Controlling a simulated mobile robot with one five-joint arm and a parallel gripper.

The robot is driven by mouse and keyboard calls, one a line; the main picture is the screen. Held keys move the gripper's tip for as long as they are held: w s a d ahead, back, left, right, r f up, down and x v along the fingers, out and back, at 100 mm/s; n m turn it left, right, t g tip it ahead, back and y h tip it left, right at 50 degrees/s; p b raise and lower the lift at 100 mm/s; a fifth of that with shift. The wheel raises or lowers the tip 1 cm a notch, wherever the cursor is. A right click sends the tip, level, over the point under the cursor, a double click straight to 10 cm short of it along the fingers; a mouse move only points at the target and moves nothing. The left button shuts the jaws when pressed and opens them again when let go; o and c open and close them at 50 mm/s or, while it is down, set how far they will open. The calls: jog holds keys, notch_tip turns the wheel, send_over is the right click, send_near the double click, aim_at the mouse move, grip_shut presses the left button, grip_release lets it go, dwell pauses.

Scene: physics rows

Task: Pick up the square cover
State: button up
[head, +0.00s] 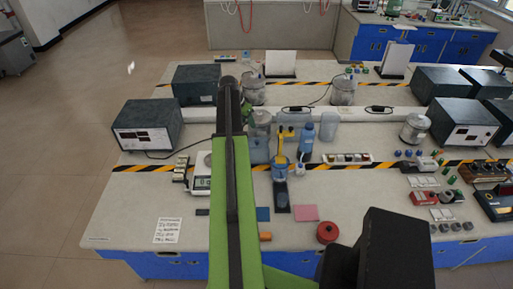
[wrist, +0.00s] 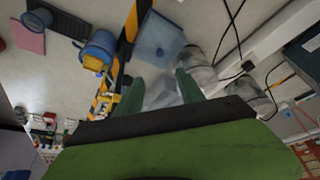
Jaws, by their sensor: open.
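A translucent blue, square-shaped piece (wrist: 158,40) lies on the bench in the wrist view and looks most like the square cover, though I cannot be sure of this. A similar bluish, clear shape (head: 258,150) shows partly behind my arm in the head view. My gripper (wrist: 159,80) is open, its two green fingers apart and pointing toward the bench. A pale, clear shape (wrist: 163,94) shows between the fingers; I cannot tell whether it is near them or well beyond.
Close by stand a blue cup with yellow inside (head: 280,168), a blue bottle (head: 306,141) and glass jars (head: 343,91). A scale (head: 201,180) is left of my arm. A pink square (head: 305,213) and a red round thing (head: 327,232) lie near the front. The front left is mostly clear.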

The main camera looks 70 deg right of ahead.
jog(key=b, duration=1.1)
send_over(257, 141)
jog(key=w+a, duration=0.1)
jog(key=a, duration=0.1)
notch_tip(257, 141, down, 11)
jog(key=shift+a+f, duration=0.15)
jog(key=shift+s+f, duration=0.1)
jog(key=shift+f, duration=0.1)
jog(key=shift+r, duration=0.15)
jog(key=b+x, duration=0.5)
jog(key=shift+c, duration=0.3)
grip_shut()
